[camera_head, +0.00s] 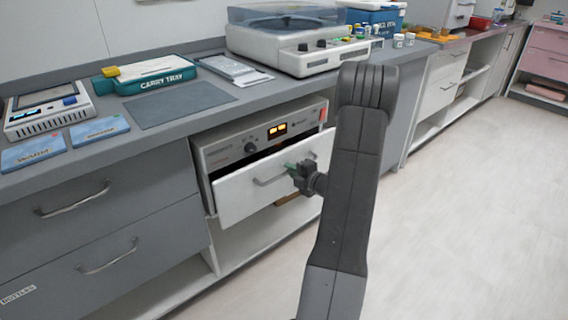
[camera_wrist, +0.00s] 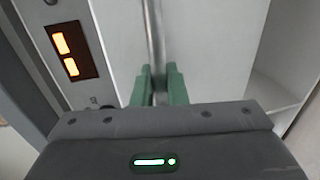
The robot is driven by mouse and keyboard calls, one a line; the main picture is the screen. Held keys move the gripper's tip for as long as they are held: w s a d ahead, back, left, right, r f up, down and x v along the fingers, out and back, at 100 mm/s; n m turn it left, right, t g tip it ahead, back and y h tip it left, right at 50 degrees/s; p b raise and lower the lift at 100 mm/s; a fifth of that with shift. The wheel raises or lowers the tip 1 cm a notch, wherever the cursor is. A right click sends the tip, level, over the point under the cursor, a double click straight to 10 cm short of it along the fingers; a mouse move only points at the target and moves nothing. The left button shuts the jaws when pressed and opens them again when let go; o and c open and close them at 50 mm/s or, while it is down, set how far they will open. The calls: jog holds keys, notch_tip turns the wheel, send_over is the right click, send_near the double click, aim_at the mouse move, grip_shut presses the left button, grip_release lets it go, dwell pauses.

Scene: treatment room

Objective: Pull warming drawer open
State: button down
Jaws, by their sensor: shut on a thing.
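The warming drawer (camera_head: 262,186) has a white front with a bar handle (camera_head: 270,181). It sits under the counter, below a panel with a lit orange display (camera_head: 277,131). Its front stands out from the panel, with a dark gap along the top, so it is partly open. My gripper (camera_head: 297,169) is at the handle's right part. In the wrist view, the green fingertips (camera_wrist: 160,86) are shut around the handle bar (camera_wrist: 154,40), one on each side. The display also shows at the left there (camera_wrist: 66,50). My arm hides part of the drawer's right side.
Grey drawers (camera_head: 90,205) with bar handles are at the left. The counter (camera_head: 215,112) above holds a carry tray (camera_head: 155,76), a scale-like device (camera_head: 47,108) and a large machine (camera_head: 290,45). An open shelf lies below the drawer. The floor (camera_head: 450,220) at the right is clear.

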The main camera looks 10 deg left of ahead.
jog(key=f+p+v, duration=0.2)
jog(key=p+v, duration=0.1)
jog(key=v, duration=0.8)
jog(key=f+p+v, duration=0.2)
jog(key=p+v, duration=0.1)
jog(key=v, duration=0.9)
jog(key=shift+s+d+f, duration=0.25)
jog(key=shift+s+d, duration=0.15)
jog(key=shift+d, duration=0.25)
jog(key=c, duration=1.5)
grip_release()
jog(key=shift+d, duration=0.1)
jog(key=p+v, duration=0.2)
jog(key=v, duration=1.1)
jog(key=shift+s+d+r, duration=0.1)
jog(key=shift+s+d, duration=0.1)
jog(key=shift+d, duration=0.05)
jog(key=shift+a, duration=0.1)
